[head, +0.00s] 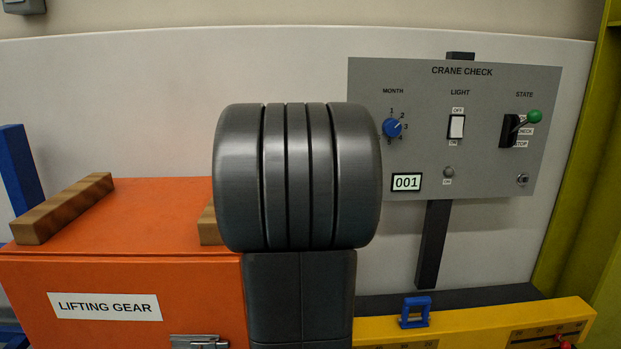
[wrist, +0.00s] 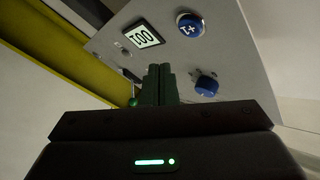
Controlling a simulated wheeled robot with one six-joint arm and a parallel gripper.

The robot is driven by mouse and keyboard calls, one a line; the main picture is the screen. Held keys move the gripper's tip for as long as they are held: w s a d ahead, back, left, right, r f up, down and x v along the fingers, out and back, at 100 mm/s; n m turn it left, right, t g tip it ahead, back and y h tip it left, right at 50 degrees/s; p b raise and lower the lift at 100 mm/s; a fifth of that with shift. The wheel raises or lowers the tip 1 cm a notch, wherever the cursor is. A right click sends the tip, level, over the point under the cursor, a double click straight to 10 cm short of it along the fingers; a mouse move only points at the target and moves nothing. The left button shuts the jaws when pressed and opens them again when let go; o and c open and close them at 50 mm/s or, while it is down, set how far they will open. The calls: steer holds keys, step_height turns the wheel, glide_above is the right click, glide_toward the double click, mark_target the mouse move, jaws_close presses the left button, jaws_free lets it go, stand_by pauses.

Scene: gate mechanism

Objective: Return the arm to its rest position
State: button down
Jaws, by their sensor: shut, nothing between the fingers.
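My arm (head: 297,180) stands as a large dark grey link in the middle of the head view. It hides part of the scene behind it, and my gripper does not show there. In the wrist view my gripper (wrist: 158,85) has its two dark fingers together, with nothing between them. The fingers point toward the grey crane check panel (wrist: 245,70), which appears rotated in that view. I cannot tell how far the fingertips are from the panel.
The panel (head: 430,100) carries a blue month knob (head: 393,128), a light switch (head: 457,127), a green-tipped state lever (head: 533,117) and a 001 display (head: 407,182). A blue +1 button (wrist: 190,27) shows in the wrist view. An orange lifting gear box (head: 200,280) stands left.

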steer(key=s, duration=0.5)
steer(key=shift+d+r, duration=0.1)
